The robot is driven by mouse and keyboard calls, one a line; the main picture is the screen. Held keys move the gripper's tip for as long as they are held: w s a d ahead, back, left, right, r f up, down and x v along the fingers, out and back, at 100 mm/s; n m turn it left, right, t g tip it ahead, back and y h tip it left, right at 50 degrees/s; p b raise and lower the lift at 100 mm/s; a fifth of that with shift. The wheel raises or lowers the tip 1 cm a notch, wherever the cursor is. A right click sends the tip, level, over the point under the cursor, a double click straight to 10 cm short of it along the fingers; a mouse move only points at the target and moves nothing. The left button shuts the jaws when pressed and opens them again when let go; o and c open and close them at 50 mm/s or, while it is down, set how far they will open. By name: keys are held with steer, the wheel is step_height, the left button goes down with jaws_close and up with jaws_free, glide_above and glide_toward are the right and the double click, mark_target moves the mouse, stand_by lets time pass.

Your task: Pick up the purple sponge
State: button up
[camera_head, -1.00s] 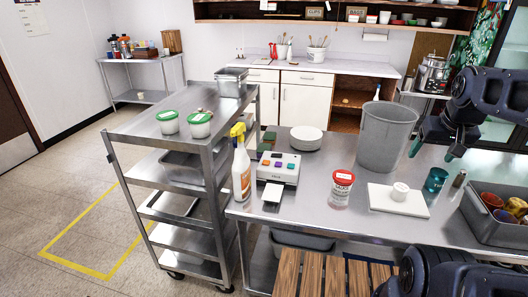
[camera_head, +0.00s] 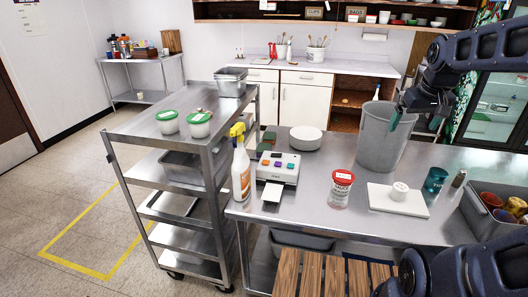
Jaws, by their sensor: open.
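I cannot make out a purple sponge in the head view; if it is here, it is hidden or too small to tell. My gripper (camera_head: 416,118) is open, with its fingers pointing down and one teal fingertip showing. It hangs in the air at the right, in front of or above the right rim of the tall grey bin (camera_head: 376,140). Nothing shows between its fingers. The bin's inside is mostly hidden.
The steel table (camera_head: 315,205) holds a label device (camera_head: 278,168), a red-lidded jar (camera_head: 341,188), a white board (camera_head: 385,202), a teal cup (camera_head: 435,180) and a filled grey crate (camera_head: 482,218). A spray bottle (camera_head: 241,175) stands at its left edge, beside a steel cart (camera_head: 150,130).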

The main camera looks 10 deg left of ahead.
steer(key=w+a+r+n+g, duration=0.1)
steer(key=w+a+n, duration=0.1)
steer(key=w+a, duration=0.45)
steer(key=w+a+n, duration=0.3)
steer(key=w+a, duration=0.1)
steer(key=w, duration=0.5)
steer(key=n+g, duration=0.3)
steer(key=n, duration=0.8)
glide_above(264, 147)
step_height(264, 147, down, 26)
step_height(264, 147, down, 10)
steer(key=shift+s+f, duration=0.1)
steer(key=shift+s, duration=0.05)
steer(key=c, duration=0.8)
